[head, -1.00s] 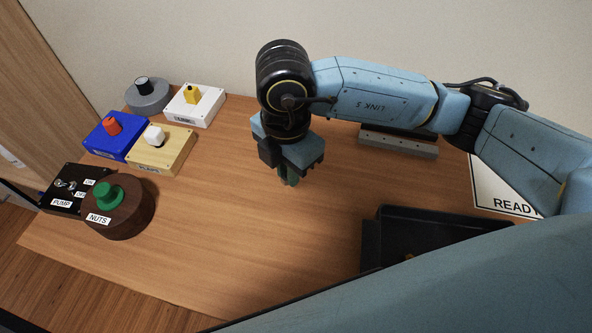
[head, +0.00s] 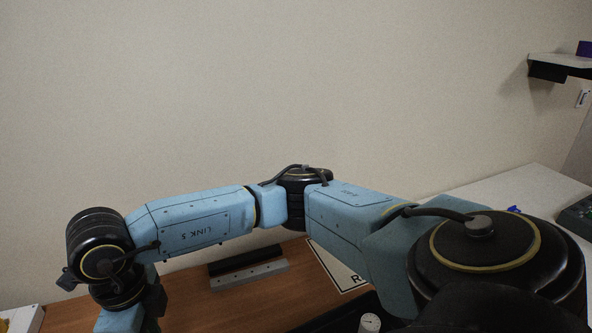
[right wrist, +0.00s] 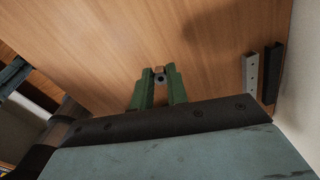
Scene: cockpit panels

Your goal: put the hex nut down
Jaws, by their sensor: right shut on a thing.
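My right gripper (right wrist: 159,88) shows in the right wrist view with its green fingers close together. It is shut on a small dark grey piece with a round hole, the hex nut (right wrist: 159,77), held at the fingertips. Wood tabletop (right wrist: 110,40) lies beyond the fingers; I cannot tell the height of the nut above it. In the head view the right arm reaches across to the lower left, and the fingers and nut are cut off below the frame. My left gripper is not in view.
A grey bar (head: 250,277) and a black bar (head: 246,260) lie by the wall. A white sign (head: 338,268) and part of a black tray (head: 340,314) are to their right. A white box (head: 24,319) shows at bottom left. A shelf (head: 560,63) hangs at right.

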